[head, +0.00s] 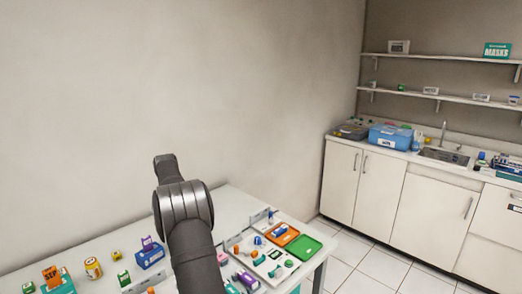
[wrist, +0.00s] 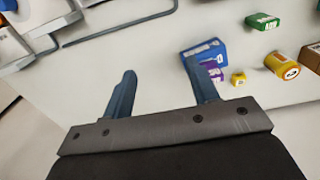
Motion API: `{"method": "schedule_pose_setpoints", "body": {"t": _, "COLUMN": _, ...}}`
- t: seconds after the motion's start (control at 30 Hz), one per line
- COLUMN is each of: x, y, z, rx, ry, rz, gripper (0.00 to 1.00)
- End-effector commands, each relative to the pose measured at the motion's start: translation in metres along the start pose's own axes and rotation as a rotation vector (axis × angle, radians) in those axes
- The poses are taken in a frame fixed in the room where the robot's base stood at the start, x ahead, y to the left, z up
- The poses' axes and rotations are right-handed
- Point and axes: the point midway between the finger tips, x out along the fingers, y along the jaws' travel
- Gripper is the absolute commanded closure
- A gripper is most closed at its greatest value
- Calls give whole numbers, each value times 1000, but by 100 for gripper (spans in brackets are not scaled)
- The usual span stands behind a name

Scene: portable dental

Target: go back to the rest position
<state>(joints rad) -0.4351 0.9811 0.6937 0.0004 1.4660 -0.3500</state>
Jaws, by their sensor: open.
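My gripper (wrist: 162,92) shows in the wrist view with its two blue-grey fingers apart and nothing between them. It is over the bare white table top (wrist: 110,65). A blue box with a purple item (wrist: 203,57) lies just beyond the right finger, which partly overlaps it in the picture. I cannot tell whether they touch. In the head view my arm rises from the bottom over the table (head: 215,210), and the gripper itself is hidden there.
Left of my arm are a blue box (head: 150,257), a yellow can (head: 93,268) and an orange block (head: 52,277). Right of it are an orange tray (head: 283,235), a green tray (head: 304,248) and small items. A wall stands behind; cabinets (head: 380,190) stand at the right.

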Motion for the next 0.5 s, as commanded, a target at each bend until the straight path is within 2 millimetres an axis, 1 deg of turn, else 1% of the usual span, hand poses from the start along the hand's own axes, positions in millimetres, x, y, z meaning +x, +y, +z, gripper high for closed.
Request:
{"method": "schedule_pose_setpoints", "body": {"t": 0.1, "x": 3, "y": -22, "z": -11, "rx": -10, "ry": -1, "rz": 0, "gripper": 46}}
{"method": "schedule_pose_setpoints", "body": {"t": 0.27, "x": 6, "y": -51, "z": -24, "rx": -15, "ry": -1, "rz": 0, "gripper": 46}}
{"method": "schedule_pose_setpoints", "body": {"t": 0.5, "x": 12, "y": -96, "z": -42, "rx": -24, "ry": -1, "rz": 0, "gripper": 46}}
